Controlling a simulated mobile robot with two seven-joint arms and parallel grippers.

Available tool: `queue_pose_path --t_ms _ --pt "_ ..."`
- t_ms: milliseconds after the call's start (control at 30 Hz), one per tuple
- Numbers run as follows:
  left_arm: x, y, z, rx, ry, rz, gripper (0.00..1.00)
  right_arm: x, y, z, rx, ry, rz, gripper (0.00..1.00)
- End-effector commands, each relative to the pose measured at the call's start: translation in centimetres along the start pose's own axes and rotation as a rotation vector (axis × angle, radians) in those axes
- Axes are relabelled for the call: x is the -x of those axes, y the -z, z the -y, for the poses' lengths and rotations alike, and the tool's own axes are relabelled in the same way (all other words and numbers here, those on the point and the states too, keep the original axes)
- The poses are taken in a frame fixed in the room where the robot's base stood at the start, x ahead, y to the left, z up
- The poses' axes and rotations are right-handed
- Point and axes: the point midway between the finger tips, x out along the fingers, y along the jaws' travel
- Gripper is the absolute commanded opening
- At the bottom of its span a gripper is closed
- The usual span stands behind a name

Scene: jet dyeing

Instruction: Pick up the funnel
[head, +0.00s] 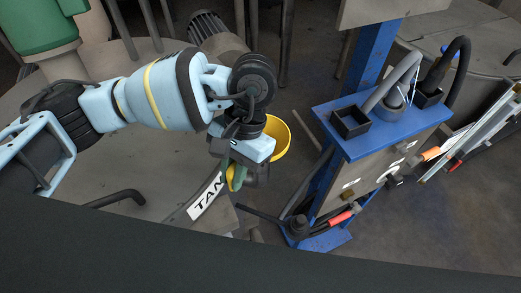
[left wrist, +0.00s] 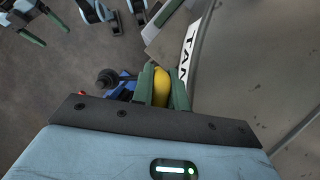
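The yellow funnel (head: 283,142) shows in the head view beside and behind my left gripper (head: 236,180), which covers part of it. Its wide rim is to the right of the gripper, and a yellow part shows at the green fingers. In the left wrist view, a yellow part of the funnel (left wrist: 161,88) fills the gap between the two green fingers of my left gripper (left wrist: 162,78), which look shut on it. My right gripper (left wrist: 56,38) shows at the upper left of the left wrist view, with its green fingers apart and nothing between them. It is not in the head view.
A curved grey surface with a black-on-white label reading "TAN" (head: 206,196) lies just below my left gripper. A blue stand (head: 380,125) with a black square holder (head: 350,121) and hoses stands to the right. A grey motor-like cylinder (head: 215,38) is behind.

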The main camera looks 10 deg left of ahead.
Motion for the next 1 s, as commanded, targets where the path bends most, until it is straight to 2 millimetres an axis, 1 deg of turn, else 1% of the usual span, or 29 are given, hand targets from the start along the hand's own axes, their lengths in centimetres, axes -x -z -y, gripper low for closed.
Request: queue_pose_path --t_ms 33,67,100,367,467,567,800,900,1000 --pt "0.0 0.0 0.0 0.0 0.0 0.0 0.04 0.0 0.0 0.0 -0.001 0.0 0.0 0.85" --pt "0.0 0.0 0.0 0.0 0.0 0.0 0.0 0.0 0.0 0.0 -0.001 0.0 -0.001 0.85" --pt "0.0 0.0 0.0 0.0 0.0 0.0 0.0 0.0 0.1 0.0 -0.001 0.0 -0.001 0.85" --pt "0.1 0.0 0.0 0.0 0.0 -0.001 0.0 0.0 0.2 0.1 -0.002 0.0 -0.004 0.85" --pt "0.7 -0.2 0.0 -0.001 0.0 -0.002 0.0 0.0 0.1 0.1 -0.002 0.0 -0.002 0.85" --pt "1.9 -0.7 0.0 -0.003 -0.001 -0.004 0.0 -0.1 -0.2 0.1 -0.003 0.001 0.003 0.85" --pt "6.2 -2.4 0.0 0.0 0.002 -0.006 0.0 -0.1 -0.4 0.1 -0.003 0.001 0.007 0.85" --pt "7.5 -3.0 0.0 0.0 0.002 -0.005 0.0 -0.1 -0.4 0.1 -0.003 0.001 0.006 0.85" --pt "8.5 -3.5 0.0 0.001 0.002 -0.003 0.0 -0.2 -0.3 0.1 -0.003 0.001 0.005 0.85"
